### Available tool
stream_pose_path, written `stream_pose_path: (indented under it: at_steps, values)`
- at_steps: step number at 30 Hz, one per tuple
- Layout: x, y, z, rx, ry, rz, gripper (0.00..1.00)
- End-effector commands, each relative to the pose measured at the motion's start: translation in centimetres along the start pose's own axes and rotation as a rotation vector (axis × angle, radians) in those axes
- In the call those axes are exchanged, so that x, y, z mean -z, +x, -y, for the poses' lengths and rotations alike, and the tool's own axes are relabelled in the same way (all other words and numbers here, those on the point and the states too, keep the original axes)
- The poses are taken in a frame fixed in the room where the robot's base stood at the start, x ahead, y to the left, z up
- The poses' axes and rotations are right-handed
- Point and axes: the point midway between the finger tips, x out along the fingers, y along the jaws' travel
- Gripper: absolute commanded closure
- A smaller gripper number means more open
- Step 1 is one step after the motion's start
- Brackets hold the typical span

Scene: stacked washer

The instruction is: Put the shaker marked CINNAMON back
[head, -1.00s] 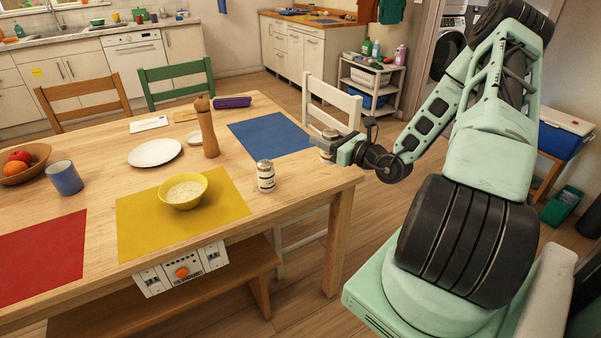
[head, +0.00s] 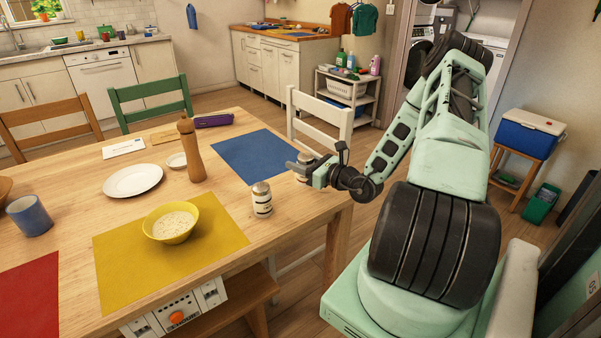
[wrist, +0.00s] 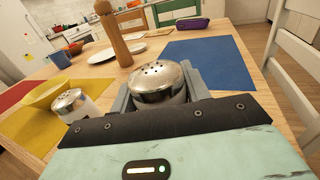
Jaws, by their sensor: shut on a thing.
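My gripper (head: 306,163) is shut on a shaker with a domed, holed metal top; that shaker (wrist: 160,84) is upright between the fingers in the wrist view. In the head view it is mostly hidden by the fingers, by the right corner of the blue mat. A second shaker (head: 262,200), pale with a metal top and a dark-marked label, stands on the table to the left of my gripper; it also shows in the wrist view (wrist: 72,104). I cannot read either label, so I cannot tell which is CINNAMON.
The wooden table holds a yellow bowl (head: 171,222) on a yellow mat (head: 125,262), a tall pepper mill (head: 190,150), a white plate (head: 133,180) and a blue mat (head: 250,157). A white chair (head: 320,117) stands at the table's far right. A shelf trolley (head: 348,95) is behind.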

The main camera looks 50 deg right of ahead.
Motion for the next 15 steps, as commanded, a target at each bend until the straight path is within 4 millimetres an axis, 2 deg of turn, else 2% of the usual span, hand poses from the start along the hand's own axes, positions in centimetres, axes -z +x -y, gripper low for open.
stream_pose_path:
  at_steps: [3,6,15]
  values:
    - [2.0,0.1,-0.1,-0.001,0.002,0.001,0.78]
    - [2.8,0.1,0.0,0.0,0.0,0.001,0.78]
    - [3.0,0.0,0.0,0.0,0.0,0.001,0.78]
